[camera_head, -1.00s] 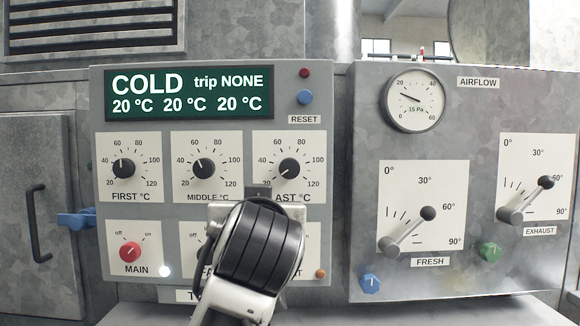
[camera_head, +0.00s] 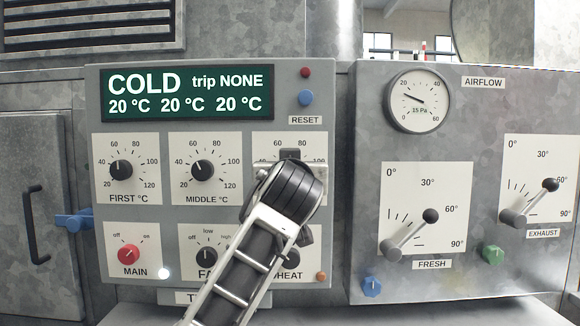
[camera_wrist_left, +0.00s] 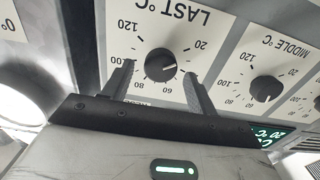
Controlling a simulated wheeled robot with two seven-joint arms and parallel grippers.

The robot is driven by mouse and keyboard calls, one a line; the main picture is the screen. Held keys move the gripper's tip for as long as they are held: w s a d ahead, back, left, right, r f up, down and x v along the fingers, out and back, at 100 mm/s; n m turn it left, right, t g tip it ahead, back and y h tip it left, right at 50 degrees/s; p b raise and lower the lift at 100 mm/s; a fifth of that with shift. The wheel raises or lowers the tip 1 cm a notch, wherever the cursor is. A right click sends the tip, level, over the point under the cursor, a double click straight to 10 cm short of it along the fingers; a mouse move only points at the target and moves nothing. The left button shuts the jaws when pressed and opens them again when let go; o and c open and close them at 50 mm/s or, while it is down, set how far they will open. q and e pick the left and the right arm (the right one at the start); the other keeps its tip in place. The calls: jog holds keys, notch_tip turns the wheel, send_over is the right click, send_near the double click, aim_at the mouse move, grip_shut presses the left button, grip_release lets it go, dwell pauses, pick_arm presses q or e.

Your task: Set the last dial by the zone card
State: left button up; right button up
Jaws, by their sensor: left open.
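The LAST °C dial is a black round knob on a white scale plate (camera_head: 264,145). In the head view my left gripper (camera_head: 290,158) covers the knob. In the left wrist view, which is upside down, the LAST knob (camera_wrist_left: 160,65) sits between the two fingers of my left gripper (camera_wrist_left: 159,70). The fingers are open, one on each side of it; contact cannot be told. Its pale pointer mark seems to face near 20. I see no zone card. My right gripper is out of view.
The FIRST dial (camera_head: 121,170) and MIDDLE dial (camera_head: 202,171) are to the left. The green display (camera_head: 188,93) reads COLD, trip NONE, 20 °C three times. Below are the red MAIN knob (camera_head: 129,254) and a partly hidden HEAT knob. Lever dampers (camera_head: 410,235) stand on the right box.

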pick_arm(q)
jog(key=shift+w, duration=0.9)
jog(key=shift+c, duration=0.4)
jog(key=c, duration=0.9)
